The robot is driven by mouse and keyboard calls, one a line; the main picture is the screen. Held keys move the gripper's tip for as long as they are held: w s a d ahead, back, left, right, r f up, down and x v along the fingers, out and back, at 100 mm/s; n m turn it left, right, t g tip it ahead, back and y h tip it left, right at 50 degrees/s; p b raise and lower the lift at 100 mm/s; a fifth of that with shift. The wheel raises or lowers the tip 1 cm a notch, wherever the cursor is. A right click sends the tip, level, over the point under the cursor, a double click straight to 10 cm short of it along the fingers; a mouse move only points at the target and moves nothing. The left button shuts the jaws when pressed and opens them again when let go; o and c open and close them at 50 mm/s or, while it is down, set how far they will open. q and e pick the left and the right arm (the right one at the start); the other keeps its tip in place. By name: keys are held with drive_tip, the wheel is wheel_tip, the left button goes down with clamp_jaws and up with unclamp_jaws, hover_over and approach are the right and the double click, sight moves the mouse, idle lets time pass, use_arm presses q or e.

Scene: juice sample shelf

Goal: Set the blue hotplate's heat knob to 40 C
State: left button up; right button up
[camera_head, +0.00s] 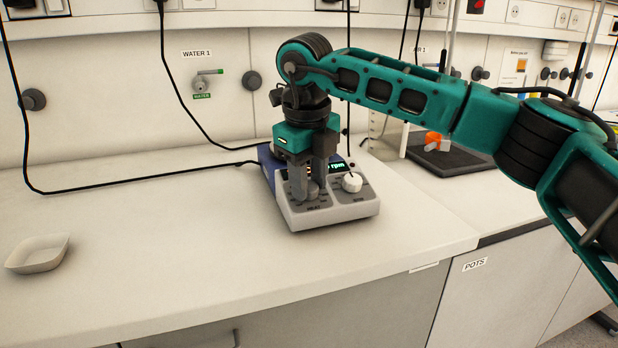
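The blue hotplate (265,160) stands on the white bench, with a light grey control panel (325,216) facing the front. Its left knob (313,188), on the side with the heat label, is grey and mostly hidden by my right gripper. The right knob (352,182) is white and uncovered. A dark display with green characters is partly covered by the fingers; I cannot read a temperature. My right gripper (311,186) points down, its two fingers apart, one on each side of the left knob. I cannot tell if they touch it. My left gripper is not in view.
A white weighing dish (38,255) lies at the far left of the bench. An orange item (436,140) sits on a dark mat at the back right.

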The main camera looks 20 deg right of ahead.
drive_tip(key=o, duration=0.4)
drive_tip(key=shift+r, duration=0.1)
drive_tip(key=r, duration=0.4)
drive_tip(key=s+r+p, duration=0.1)
drive_tip(key=r, duration=0.3)
drive_tip(key=s+a+r+p, duration=0.1)
drive_tip(key=r, duration=0.3)
drive_tip(key=shift+r, duration=0.3)
